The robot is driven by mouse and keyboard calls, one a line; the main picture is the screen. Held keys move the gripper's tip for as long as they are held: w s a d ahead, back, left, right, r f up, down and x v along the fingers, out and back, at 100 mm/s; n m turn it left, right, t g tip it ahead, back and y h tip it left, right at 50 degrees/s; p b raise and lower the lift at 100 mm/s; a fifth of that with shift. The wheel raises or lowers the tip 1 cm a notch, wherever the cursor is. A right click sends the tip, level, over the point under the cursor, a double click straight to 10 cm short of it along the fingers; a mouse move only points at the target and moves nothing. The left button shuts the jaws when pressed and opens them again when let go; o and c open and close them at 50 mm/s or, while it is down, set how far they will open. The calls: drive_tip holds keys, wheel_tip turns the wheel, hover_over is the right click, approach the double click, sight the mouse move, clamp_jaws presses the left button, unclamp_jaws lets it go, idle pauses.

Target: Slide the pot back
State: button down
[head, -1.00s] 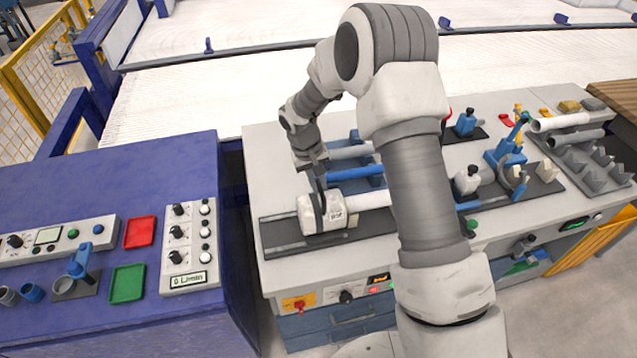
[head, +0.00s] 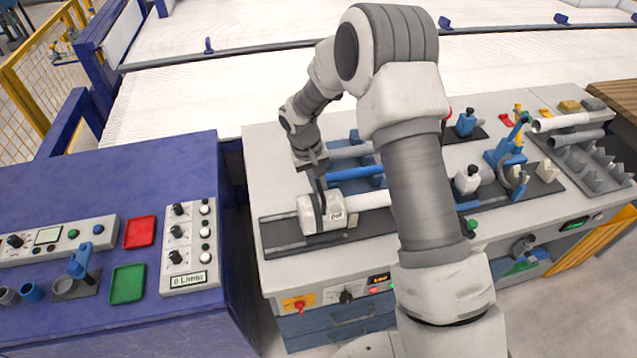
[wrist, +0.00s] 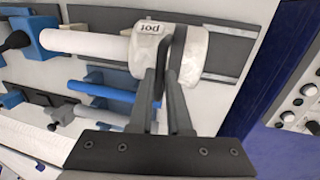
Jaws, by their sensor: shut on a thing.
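The pot (head: 337,213) is a short white cylinder lying on its side on a dark rail at the front left of the grey-white bench. Its "pot" label also shows in the wrist view (wrist: 150,48). A white pipe (head: 369,201) meets its right side in the head view. A dark upright handle stands on the pot. My gripper (wrist: 161,76) is shut on this handle, reaching it from the bench's back side. In the head view its fingers are small and partly merge with the dark handle.
Behind the pot, a blue pipe (head: 354,173) and a grey pipe (head: 350,151) lie in blue holders. The dark rail (head: 285,244) has some bare length left of the pot. A blue control desk (head: 150,315) stands further left, past a gap.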

drive_tip(key=s+a+b, duration=0.2)
drive_tip(key=a+b, duration=0.2)
drive_tip(key=a, duration=0.6)
drive_tip(key=shift+a, duration=0.2)
drive_tip(key=c, duration=0.9)
unclamp_jaws()
drive_tip(key=shift+a, duration=0.1)
drive_tip(key=shift+o, duration=0.2)
drive_tip(key=shift+r, duration=0.1)
